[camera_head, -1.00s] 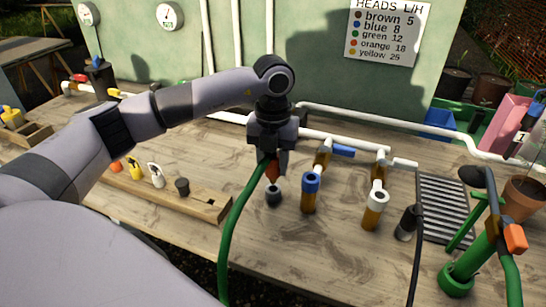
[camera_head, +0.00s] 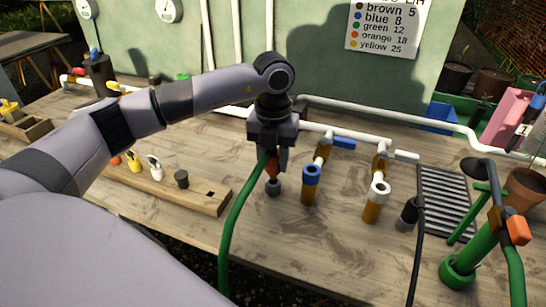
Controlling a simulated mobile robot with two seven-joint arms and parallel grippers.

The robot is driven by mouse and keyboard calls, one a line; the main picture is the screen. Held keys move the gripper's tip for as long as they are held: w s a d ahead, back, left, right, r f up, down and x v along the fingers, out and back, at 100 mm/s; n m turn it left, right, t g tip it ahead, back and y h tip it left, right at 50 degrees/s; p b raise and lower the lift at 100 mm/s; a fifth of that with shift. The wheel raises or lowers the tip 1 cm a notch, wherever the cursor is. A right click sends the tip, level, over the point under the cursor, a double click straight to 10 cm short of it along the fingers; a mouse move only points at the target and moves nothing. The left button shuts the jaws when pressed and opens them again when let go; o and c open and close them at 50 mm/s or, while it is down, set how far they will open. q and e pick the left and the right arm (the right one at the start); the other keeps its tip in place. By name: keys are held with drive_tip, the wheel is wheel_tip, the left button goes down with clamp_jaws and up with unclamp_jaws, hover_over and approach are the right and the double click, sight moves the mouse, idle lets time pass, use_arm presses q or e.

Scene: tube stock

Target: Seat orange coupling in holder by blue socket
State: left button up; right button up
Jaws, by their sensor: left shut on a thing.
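My left gripper (camera_head: 274,155) points down and is shut on the orange coupling (camera_head: 272,171), which hangs on a green hose (camera_head: 239,208). The coupling is upright with its lower end at the mouth of the small dark holder (camera_head: 273,189) on the table. I cannot tell whether it is inside the holder or just above it. The blue socket (camera_head: 311,173) tops a brown upright pipe just right of the holder. My fingers partly hide the coupling. My right gripper is not in view.
A white-topped pipe (camera_head: 378,189) and a dark holder with a black hose (camera_head: 408,214) stand further right, near a ridged mat (camera_head: 446,197) and a green pump (camera_head: 470,257). A wooden rack (camera_head: 197,195) with couplings lies left. Bare table lies in front.

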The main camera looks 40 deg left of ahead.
sight(273, 170)
use_arm(q)
drive_tip(key=shift+f+b, duration=1.1)
drive_tip(key=shift+f, duration=0.65)
idle(1.2)
drive_tip(key=o, duration=1.1)
drive_tip(key=shift+o, duration=0.2)
drive_tip(key=shift+r+b, duration=0.3)
drive_tip(key=shift+r, duration=3.3)
